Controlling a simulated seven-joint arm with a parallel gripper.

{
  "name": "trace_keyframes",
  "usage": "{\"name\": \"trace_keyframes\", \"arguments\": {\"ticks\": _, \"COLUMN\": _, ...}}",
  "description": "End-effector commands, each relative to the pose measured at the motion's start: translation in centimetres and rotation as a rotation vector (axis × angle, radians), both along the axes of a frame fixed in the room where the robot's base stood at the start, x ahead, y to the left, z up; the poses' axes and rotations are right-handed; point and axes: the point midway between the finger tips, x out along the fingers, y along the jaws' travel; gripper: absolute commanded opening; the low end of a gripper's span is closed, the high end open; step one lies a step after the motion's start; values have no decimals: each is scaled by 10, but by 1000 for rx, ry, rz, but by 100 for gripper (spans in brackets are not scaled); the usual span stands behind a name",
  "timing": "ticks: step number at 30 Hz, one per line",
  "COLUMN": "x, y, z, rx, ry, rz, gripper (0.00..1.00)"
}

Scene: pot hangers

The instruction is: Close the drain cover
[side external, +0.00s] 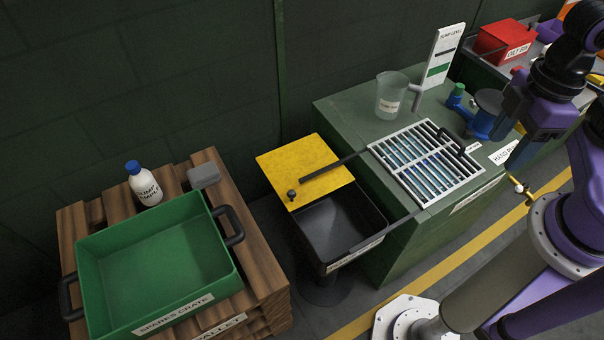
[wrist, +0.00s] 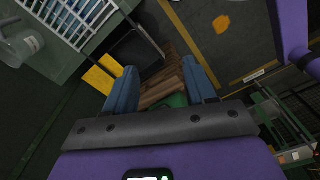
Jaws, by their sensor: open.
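A pale metal grate (side external: 426,163) with a black handle (side external: 453,144) lies on the green cabinet top, with blue showing between its bars. It also shows at the upper left of the wrist view (wrist: 85,12). A yellow plate (side external: 297,167) with a small black knob (side external: 291,194) lies over the back part of a black bin (side external: 340,228); the bin's front part is uncovered. I cannot tell which of these is the drain cover. My gripper (wrist: 160,76) is open and empty in the wrist view, its blue fingers apart above the floor area, touching neither. I cannot make out its fingers in the side view.
A clear jug (side external: 391,95), a level sign (side external: 441,58) and a blue hand pump (side external: 482,122) stand on the cabinet (side external: 330,105). Dark rails join bin and cabinet. A green crate (side external: 158,265) and white bottle (side external: 145,186) sit on a wooden pallet (side external: 262,262).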

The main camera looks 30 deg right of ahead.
Motion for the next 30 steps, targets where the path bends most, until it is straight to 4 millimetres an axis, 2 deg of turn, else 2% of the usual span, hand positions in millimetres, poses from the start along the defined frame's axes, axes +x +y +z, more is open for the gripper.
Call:
{"name": "trace_keyframes", "arguments": {"ticks": 5, "x": 26, "y": 25, "z": -1, "rx": -4, "ry": 5, "rz": -121, "gripper": 55}}
{"name": "trace_keyframes", "arguments": {"ticks": 14, "x": 113, "y": 100, "z": -21, "rx": -7, "ry": 14, "rz": -537, "gripper": 55}}
{"name": "trace_keyframes", "arguments": {"ticks": 23, "x": 202, "y": 162, "z": -67, "rx": -8, "ry": 22, "rz": -962, "gripper": 55}}
{"name": "trace_keyframes", "arguments": {"ticks": 30, "x": 266, "y": 195, "z": -119, "rx": -8, "ry": 27, "rz": -1301, "gripper": 55}}
